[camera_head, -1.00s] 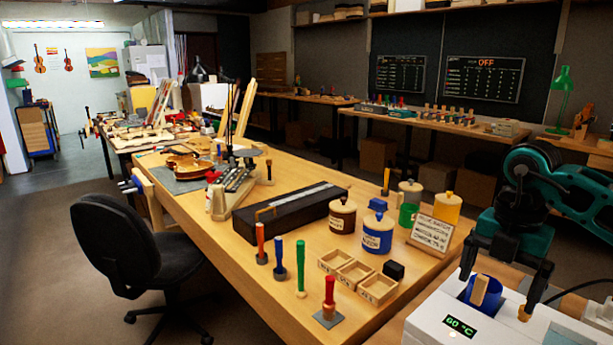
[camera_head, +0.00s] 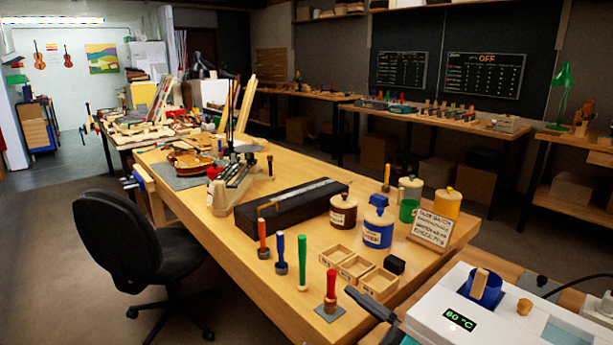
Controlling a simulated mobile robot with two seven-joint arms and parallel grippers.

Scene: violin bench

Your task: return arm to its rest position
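A dark tip with a bit of teal behind it, seemingly my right gripper (camera_head: 374,306), shows low in the picture. It is between the red-handled tool and the white glue warmer (camera_head: 455,300). Most of it is cut off by the bottom edge, and I cannot tell whether it is open or shut. I see nothing held in it. The blue pot (camera_head: 490,296) sits in the warmer with a wooden piece (camera_head: 481,281) standing in it, clear of my arm. My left gripper is not in view.
The red-handled tool (camera_head: 330,288) stands upright on a grey pad close left of the dark tip. Small wooden trays (camera_head: 378,284) and a black block (camera_head: 395,264) lie just behind it. A wooden knob (camera_head: 524,306) is on the warmer. Space above the warmer is clear.

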